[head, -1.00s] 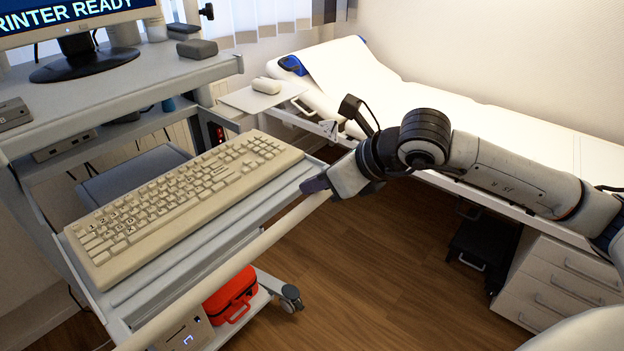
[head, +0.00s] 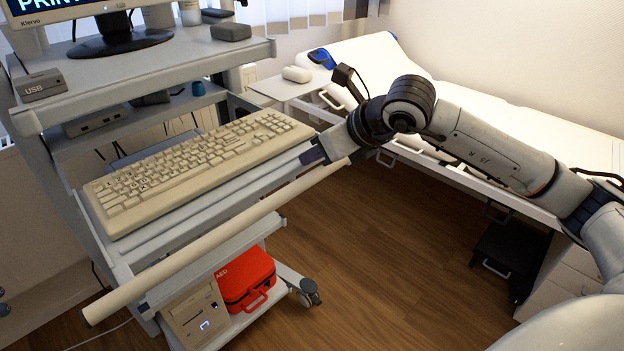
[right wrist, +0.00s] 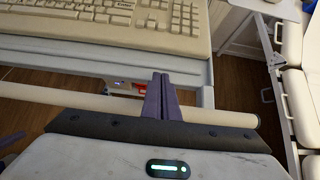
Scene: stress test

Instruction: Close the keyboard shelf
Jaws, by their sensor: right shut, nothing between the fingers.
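The keyboard shelf (head: 133,257) is a grey pull-out tray on the cart, extended partway out beneath the desktop. A beige keyboard (head: 200,165) lies on it. A long cream bar (head: 215,243) runs along its front. My right gripper (head: 308,157) is shut and empty at the shelf's front edge, near its right end; its dark purple fingers appear to touch the edge. In the right wrist view the shut fingers (right wrist: 160,88) reach over the bar to the shelf's front edge (right wrist: 90,57).
The desktop (head: 140,72) above holds a monitor (head: 62,12) and a USB box (head: 40,83). A red AED case (head: 245,278) and a beige computer (head: 197,318) stand on the cart's bottom shelf. An examination couch (head: 470,118) is behind my right arm. Wooden floor is open at front.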

